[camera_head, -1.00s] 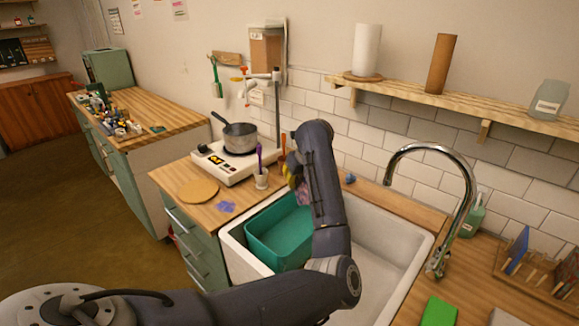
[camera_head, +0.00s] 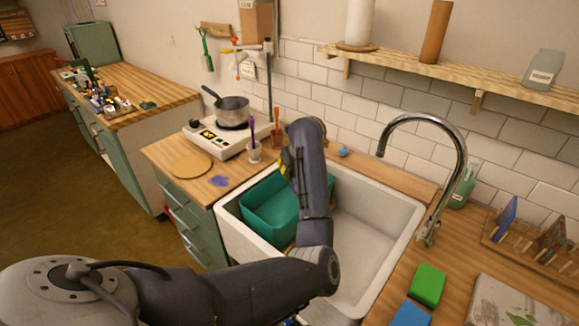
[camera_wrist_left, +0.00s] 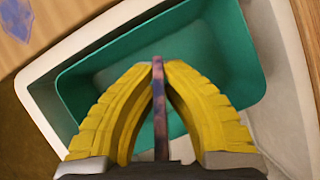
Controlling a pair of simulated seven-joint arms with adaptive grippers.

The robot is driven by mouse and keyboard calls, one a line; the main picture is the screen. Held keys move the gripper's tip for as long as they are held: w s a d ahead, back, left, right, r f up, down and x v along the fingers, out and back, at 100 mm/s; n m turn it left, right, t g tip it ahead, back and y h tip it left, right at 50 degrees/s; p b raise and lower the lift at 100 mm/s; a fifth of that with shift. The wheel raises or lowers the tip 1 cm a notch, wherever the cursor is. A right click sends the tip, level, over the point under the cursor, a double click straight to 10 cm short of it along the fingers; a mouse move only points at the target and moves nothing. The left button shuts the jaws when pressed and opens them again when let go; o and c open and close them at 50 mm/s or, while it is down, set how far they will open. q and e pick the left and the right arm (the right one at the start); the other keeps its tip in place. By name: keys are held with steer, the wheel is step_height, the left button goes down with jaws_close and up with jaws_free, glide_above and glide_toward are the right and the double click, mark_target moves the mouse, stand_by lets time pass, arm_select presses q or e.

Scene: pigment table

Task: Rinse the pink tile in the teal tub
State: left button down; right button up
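My left gripper (camera_wrist_left: 158,65) has its two yellow fingers shut on a thin pink-purple tile (camera_wrist_left: 159,110), seen edge-on in the left wrist view. The teal tub (camera_wrist_left: 92,78) lies beneath it in that view, and looks empty where I see inside. In the head view the teal tub (camera_head: 262,212) sits in the left part of the white sink. The tile is hidden there. My right gripper is not in view.
The white sink (camera_head: 370,225) is bare right of the tub, below a chrome faucet (camera_head: 462,150). A pot (camera_head: 233,110) stands on a hotplate at the left. A green sponge (camera_head: 428,284) and a rack (camera_head: 530,255) with tiles are on the right counter.

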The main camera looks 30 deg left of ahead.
arm_select(q)
steer(key=shift+f, duration=5)
steer(key=shift+f, duration=0.1)
steer(key=shift+r, duration=7.55)
